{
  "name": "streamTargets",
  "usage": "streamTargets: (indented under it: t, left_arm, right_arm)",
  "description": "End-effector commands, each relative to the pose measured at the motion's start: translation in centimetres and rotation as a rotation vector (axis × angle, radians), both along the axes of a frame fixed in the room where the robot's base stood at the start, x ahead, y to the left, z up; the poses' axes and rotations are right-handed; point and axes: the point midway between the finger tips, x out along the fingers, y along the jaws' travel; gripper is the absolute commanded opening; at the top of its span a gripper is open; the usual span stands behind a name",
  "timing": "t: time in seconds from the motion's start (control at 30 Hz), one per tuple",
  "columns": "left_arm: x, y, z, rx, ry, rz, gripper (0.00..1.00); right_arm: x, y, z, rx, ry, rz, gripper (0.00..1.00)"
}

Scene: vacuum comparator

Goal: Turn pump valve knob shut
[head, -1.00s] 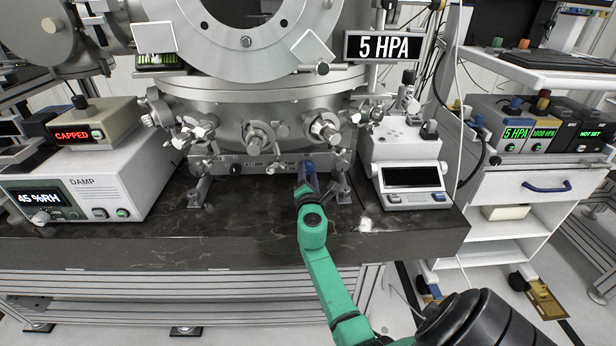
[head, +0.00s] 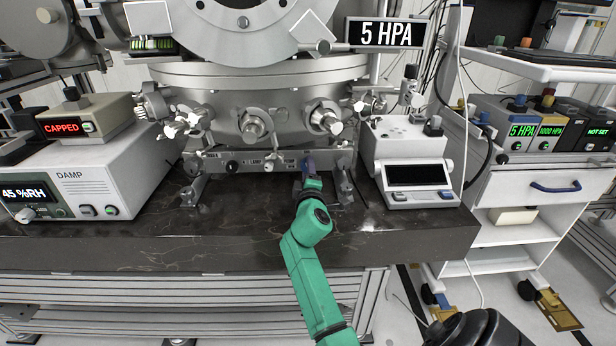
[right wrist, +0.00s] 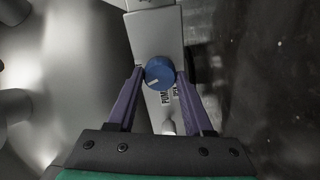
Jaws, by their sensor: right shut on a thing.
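The pump valve knob (right wrist: 157,75) is a round blue knob with a pale pointer line, on a grey panel strip under the chamber. A partly hidden label beside it reads PUMP. In the right wrist view, the two purple fingers of my right gripper (right wrist: 160,74) lie on opposite sides of the knob, shut on it. In the head view, my right gripper (head: 308,166) is at the right part of the panel strip (head: 230,165), and the knob is mostly hidden behind it. My left gripper is not in view.
The steel chamber (head: 270,75) with several ports overhangs the panel. A 5 HPA display (head: 386,33) is above right. A white instrument (head: 412,150) stands to the right, and the DAMP box (head: 100,165) to the left. The dark bench top (head: 240,225) in front is clear.

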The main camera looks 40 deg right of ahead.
Motion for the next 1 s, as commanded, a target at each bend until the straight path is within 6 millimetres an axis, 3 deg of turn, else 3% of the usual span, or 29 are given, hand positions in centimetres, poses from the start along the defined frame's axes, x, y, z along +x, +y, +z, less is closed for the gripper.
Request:
streamTargets:
  t: [0.5,1.0]
  left_arm:
    - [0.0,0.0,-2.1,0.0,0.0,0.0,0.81]
    - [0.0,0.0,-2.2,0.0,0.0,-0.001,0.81]
  right_arm:
    - [0.0,0.0,-0.4,0.262,-0.191,-0.001,0.0]
    - [0.0,0.0,-0.3,0.298,-0.216,-0.002,0.0]
